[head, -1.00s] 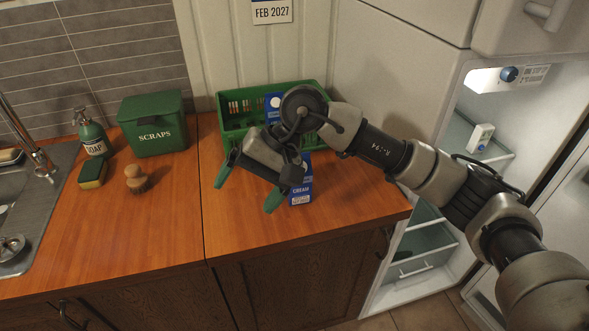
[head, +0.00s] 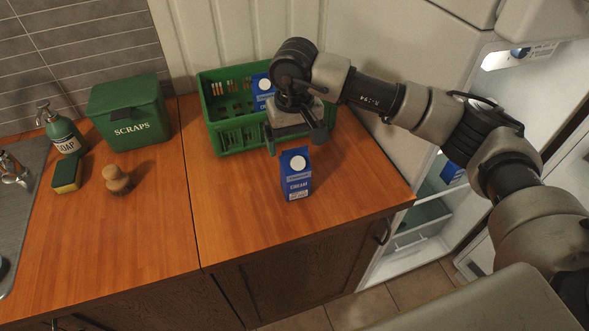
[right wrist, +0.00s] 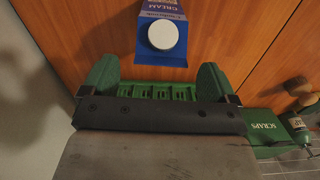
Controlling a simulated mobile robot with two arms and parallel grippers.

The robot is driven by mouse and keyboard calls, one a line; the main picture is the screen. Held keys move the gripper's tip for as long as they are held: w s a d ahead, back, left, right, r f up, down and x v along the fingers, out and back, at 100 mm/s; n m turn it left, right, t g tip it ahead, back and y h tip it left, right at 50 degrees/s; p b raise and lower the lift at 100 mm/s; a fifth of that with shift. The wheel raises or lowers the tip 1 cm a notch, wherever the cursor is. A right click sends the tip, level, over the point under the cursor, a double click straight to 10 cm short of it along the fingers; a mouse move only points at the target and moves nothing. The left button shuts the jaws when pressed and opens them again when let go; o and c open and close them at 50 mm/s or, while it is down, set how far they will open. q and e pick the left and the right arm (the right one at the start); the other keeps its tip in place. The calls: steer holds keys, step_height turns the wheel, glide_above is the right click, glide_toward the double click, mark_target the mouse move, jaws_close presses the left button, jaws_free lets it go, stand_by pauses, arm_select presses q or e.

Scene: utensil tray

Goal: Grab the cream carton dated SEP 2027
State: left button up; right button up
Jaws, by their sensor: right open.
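A blue cream carton (head: 297,182) with a white cap stands upright on the wooden counter near the front edge. Its small date print is too small to read. My right gripper (head: 296,146) is open and empty just behind and above it, pointing down. In the right wrist view the carton's capped top (right wrist: 163,20) lies ahead of the open fingers (right wrist: 157,76), apart from them. A second blue carton (head: 262,88) stands in the green crate, partly hidden by my wrist. A third blue carton (head: 451,173) shows in the fridge behind my arm. My left gripper is not in view.
The green crate (head: 232,134) stands close behind my right gripper. The scraps bin (head: 125,108), soap bottle (head: 64,134), sponge (head: 67,175) and brush (head: 117,180) stand to the left. The open fridge (head: 425,215) is to the right. Counter left of the carton is clear.

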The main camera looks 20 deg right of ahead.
mark_target(295, 153)
steer(key=f, duration=0.1)
steer(key=f+p, duration=0.1)
steer(key=f, duration=0.1)
steer(key=shift+s, duration=0.35)
steer(key=shift+f, duration=0.25)
steer(key=shift+w, duration=0.1)
steer(key=shift+c, duration=1.1)
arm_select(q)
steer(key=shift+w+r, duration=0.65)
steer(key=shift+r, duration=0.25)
arm_select(e)
steer(key=c, duration=1.3)
steer(key=shift+r, duration=0.1)
steer(key=shift+c, duration=0.2)
